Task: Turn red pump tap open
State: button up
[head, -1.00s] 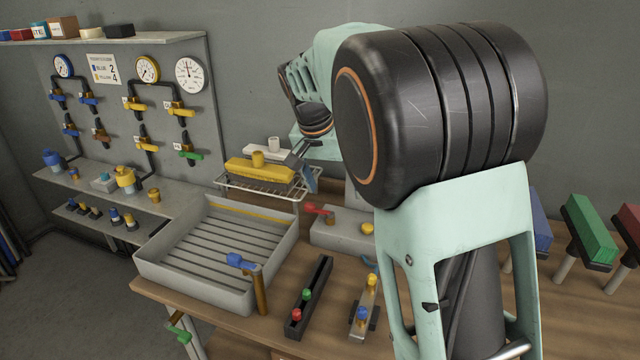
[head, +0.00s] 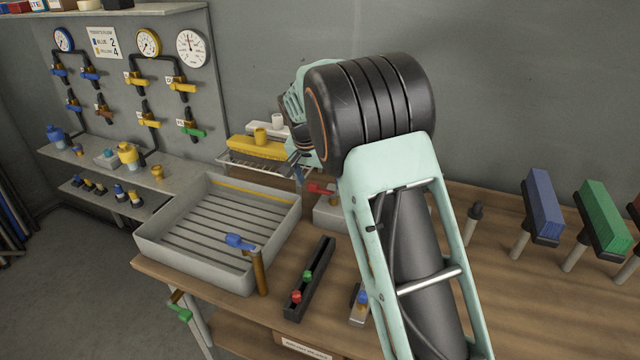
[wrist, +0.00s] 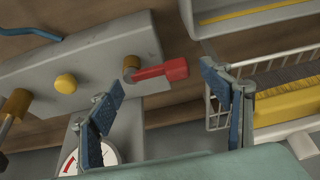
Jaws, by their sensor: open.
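The red pump tap (wrist: 160,71) is a red lever on a round brass-coloured stem. In the wrist view it sticks out from a grey pump block (wrist: 108,58) and points right. In the head view the red tap (head: 320,189) shows just left of my arm, on the grey block (head: 328,215), which my arm partly hides. My gripper (wrist: 170,103) is open and empty. Its blue fingers stand on either side below the lever in the wrist view, apart from it. In the head view my gripper (head: 297,160) is partly hidden near the wire rack.
A yellow knob (wrist: 66,84) sits on the same block. A wire rack (head: 262,165) with a yellow object stands at the back, close to my gripper. Coloured blocks on posts stand at right.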

jog(key=shift+w+d+f, duration=0.1)
jog(key=shift+w+f, duration=0.05)
jog(key=shift+f, duration=0.2)
jog(key=shift+c, duration=0.5)
jog(key=shift+r, duration=0.1)
jog(key=c, duration=1.4)
